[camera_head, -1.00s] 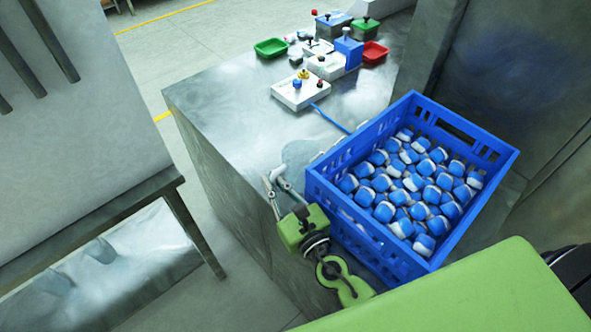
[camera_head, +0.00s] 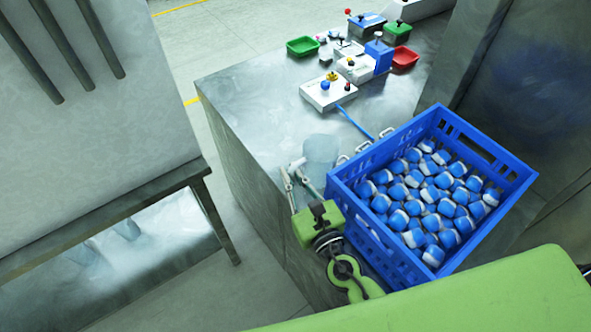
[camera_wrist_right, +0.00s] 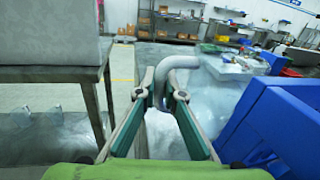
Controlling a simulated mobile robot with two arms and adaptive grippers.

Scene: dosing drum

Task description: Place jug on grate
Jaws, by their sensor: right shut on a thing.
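The jug (camera_head: 321,150) is a pale, see-through vessel at the crate's left corner, over the near part of the metal worktop. My right gripper (camera_head: 295,170) is at its left side in the head view. In the right wrist view the right gripper (camera_wrist_right: 165,92) is closed around the jug's grey curved handle (camera_wrist_right: 178,62). The clear body of the jug is hard to make out there. Whether its base touches the worktop cannot be told. No grate can be made out with certainty. My left gripper is out of view.
A blue crate (camera_head: 352,215) full of blue-and-white pieces stands close right of the right gripper. Control boxes (camera_head: 329,92) and green (camera_head: 302,46) and red (camera_head: 405,57) trays stand farther back on the worktop (camera_head: 255,90). A grey table (camera_head: 100,200) stands left, across a gap.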

